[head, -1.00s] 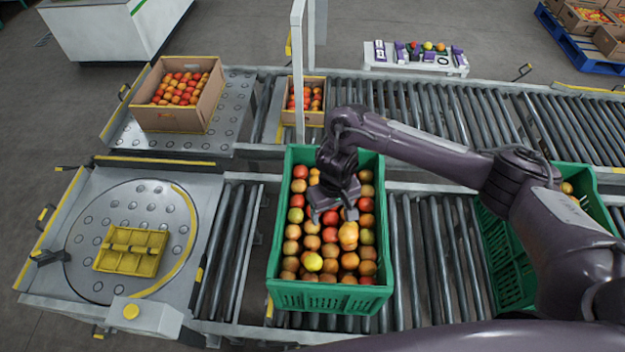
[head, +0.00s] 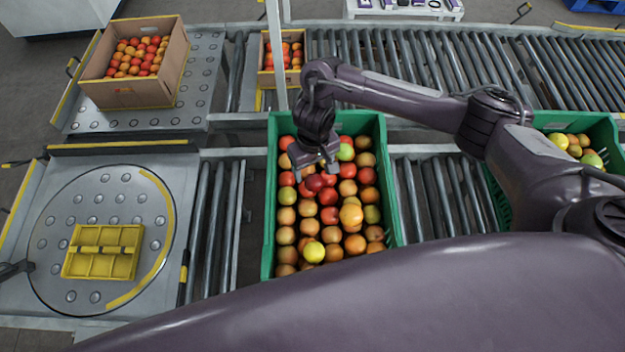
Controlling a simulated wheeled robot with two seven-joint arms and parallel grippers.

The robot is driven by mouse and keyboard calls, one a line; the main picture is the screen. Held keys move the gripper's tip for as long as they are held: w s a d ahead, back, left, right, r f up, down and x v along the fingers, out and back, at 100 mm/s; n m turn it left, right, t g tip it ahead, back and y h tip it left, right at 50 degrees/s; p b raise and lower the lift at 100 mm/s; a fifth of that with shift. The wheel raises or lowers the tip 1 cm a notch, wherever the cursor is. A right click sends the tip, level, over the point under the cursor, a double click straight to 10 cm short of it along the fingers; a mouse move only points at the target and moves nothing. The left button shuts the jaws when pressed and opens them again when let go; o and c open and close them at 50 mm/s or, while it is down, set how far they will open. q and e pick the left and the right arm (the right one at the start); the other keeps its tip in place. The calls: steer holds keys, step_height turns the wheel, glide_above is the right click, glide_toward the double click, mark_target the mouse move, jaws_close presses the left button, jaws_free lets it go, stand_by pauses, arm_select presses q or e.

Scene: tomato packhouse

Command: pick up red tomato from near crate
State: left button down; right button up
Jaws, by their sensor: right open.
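The near crate (head: 270,232) is a green plastic crate filled with rows of red, orange and a few yellow-green tomatoes. My right gripper (head: 316,174) reaches down over the upper-left part of this crate, its jaws open. A dark red tomato (head: 314,183) shows right at the fingertips, in the gripper's shade; I cannot tell whether the fingers touch it. Other red tomatoes lie close by, such as one to the right (head: 367,176) and one below (head: 329,215). The gripper hides some fruit behind it. My left gripper is not in view.
A yellow divided tray (head: 103,252) lies on the round turntable at left. A cardboard box of tomatoes (head: 132,90) and a smaller one (head: 265,78) stand on the far conveyor. Another green crate (head: 575,122) is at right. A pale post (head: 276,50) rises behind the near crate.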

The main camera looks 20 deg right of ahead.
mark_target(314, 178)
steer(key=f, duration=0.5)
steer(key=shift+s+f, duration=0.2)
steer(key=shift+s, duration=0.15)
steer(key=shift+w+f, duration=0.1)
steer(key=shift+f, duration=0.3)
steer(key=shift+c, duration=0.2)
steer(key=c, duration=0.8)
